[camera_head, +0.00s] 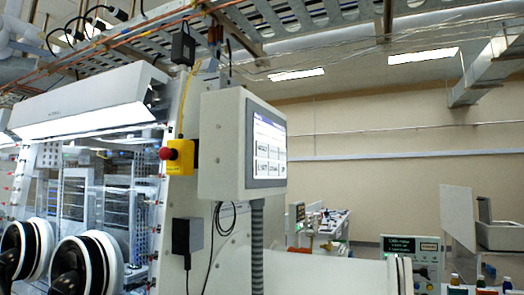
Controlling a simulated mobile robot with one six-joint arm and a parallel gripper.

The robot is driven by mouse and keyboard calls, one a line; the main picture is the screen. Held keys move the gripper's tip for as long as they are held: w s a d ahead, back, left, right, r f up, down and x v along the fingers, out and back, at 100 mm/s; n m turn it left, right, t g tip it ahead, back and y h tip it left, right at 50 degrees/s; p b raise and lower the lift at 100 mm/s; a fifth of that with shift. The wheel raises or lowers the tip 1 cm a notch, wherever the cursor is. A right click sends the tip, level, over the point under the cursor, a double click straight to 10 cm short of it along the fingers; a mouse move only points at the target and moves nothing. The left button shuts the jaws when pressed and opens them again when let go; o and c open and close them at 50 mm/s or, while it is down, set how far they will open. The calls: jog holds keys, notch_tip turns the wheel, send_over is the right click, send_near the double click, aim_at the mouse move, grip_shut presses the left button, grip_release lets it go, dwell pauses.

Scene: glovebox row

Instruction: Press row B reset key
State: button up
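A grey control box (222,145) hangs beside the glovebox in the head view, with its lit touchscreen (268,150) facing right and seen at a steep angle. Several light keys show in rows on the screen, but their labels are too small to read, so I cannot tell which is the row B reset key. A red mushroom button (168,153) on a yellow box (182,160) is left of the control box. My gripper is not in this view.
The glovebox (90,120) with round black-and-white glove ports (88,262) fills the left. A corrugated conduit (257,245) and loose black cables hang below the control box. A bench instrument with a green display (400,244) and small bottles (480,284) are at right.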

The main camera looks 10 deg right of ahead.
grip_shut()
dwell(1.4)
